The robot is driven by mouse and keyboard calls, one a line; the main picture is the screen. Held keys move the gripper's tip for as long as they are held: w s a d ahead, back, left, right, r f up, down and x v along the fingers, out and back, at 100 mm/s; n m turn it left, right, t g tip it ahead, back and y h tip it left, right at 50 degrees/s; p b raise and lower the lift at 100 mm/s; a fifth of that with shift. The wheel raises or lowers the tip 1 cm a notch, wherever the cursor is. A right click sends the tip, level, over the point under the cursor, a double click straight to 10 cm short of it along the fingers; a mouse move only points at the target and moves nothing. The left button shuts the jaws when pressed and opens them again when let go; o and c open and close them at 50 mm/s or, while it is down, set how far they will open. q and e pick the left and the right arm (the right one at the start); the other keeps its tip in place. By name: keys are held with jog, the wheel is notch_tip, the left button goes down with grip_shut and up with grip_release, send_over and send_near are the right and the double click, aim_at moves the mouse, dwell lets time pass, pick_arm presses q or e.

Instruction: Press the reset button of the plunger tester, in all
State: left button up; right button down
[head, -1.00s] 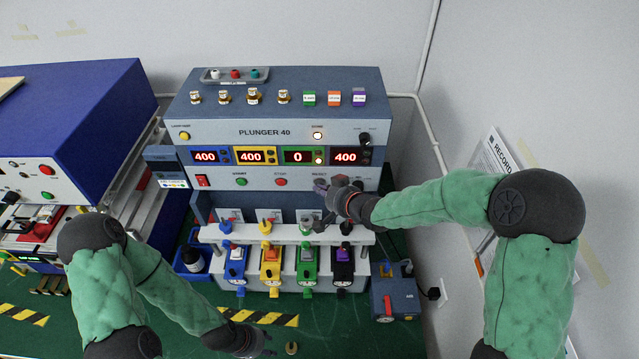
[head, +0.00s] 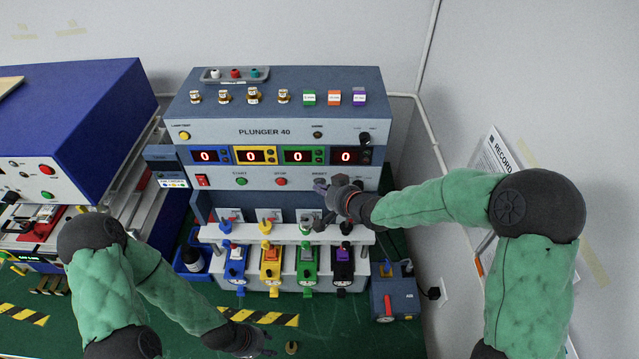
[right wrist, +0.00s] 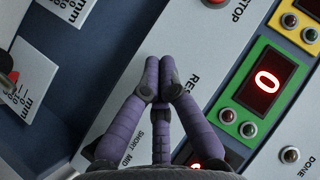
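The plunger tester (head: 277,133) is a blue-grey box labelled PLUNGER 40, with four displays that all read 0. Its green-framed display also shows in the right wrist view (right wrist: 264,84). My right gripper (head: 324,188) is at the RESET label on the lower panel. In the right wrist view its purple fingers (right wrist: 160,82) are together at that label, with nothing seen between them. The reset button is hidden behind the fingers; whether they touch it I cannot tell. My left gripper (head: 262,343) is low at the front over the green table, and its fingers are too small to read.
The tester's lower rack (head: 287,232) holds several coloured plunger stations under my right gripper. A small blue box (head: 395,298) stands at their right. A large blue machine (head: 75,120) is at the left. The wall is close on the right.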

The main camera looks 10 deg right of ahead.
jog(key=shift+s+a, duration=0.15)
jog(key=shift+s, duration=0.4)
jog(key=s, duration=0.2)
jog(key=s+a+b, duration=0.1)
jog(key=s, duration=0.2)
dwell(0.4)
jog(key=shift+w, duration=0.1)
dwell(0.5)
